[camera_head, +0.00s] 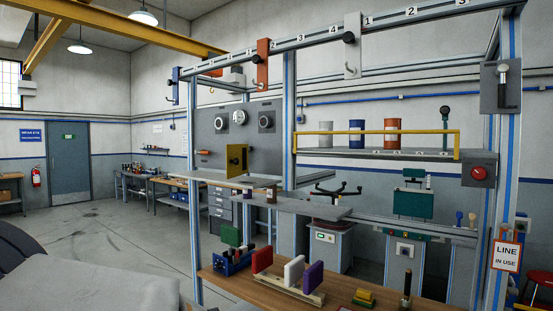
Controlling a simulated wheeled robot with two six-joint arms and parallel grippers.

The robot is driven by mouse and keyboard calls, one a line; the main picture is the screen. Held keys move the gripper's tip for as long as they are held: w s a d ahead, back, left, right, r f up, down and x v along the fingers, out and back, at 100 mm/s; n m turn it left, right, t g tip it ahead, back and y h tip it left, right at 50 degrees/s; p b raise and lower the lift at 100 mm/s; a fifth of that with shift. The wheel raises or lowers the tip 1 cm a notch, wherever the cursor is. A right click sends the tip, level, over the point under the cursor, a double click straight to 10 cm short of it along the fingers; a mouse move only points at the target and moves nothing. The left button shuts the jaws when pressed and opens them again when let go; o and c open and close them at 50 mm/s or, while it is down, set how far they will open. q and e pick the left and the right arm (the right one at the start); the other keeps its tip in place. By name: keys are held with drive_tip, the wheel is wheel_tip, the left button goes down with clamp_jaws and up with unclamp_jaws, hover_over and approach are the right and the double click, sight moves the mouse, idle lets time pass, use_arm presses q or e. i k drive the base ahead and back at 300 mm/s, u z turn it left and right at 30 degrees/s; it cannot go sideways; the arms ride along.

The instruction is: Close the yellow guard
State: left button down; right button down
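A yellow rail frame (375,131) runs along the front of the upper shelf, with short uprights at its ends. A smaller yellow plate (236,159) with a dark knob stands out from the grey panel to its left. I cannot tell for sure which of the two is the yellow guard. Neither of my grippers is in view, and nothing of mine is seen touching either yellow part.
Canisters (357,133) stand on the shelf behind the rail. A red button (479,173) is on the right post. Colored panels (293,271) stand on the wooden bench (335,300). Open floor (120,232) lies at left, behind a grey surface (85,285).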

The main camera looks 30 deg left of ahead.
sight(237, 154)
drive_tip(key=u, duration=0.55)
drive_tip(key=i, duration=0.3)
drive_tip(key=u, duration=0.75)
drive_tip(key=i, duration=0.7)
drive_tip(key=u, duration=0.15)
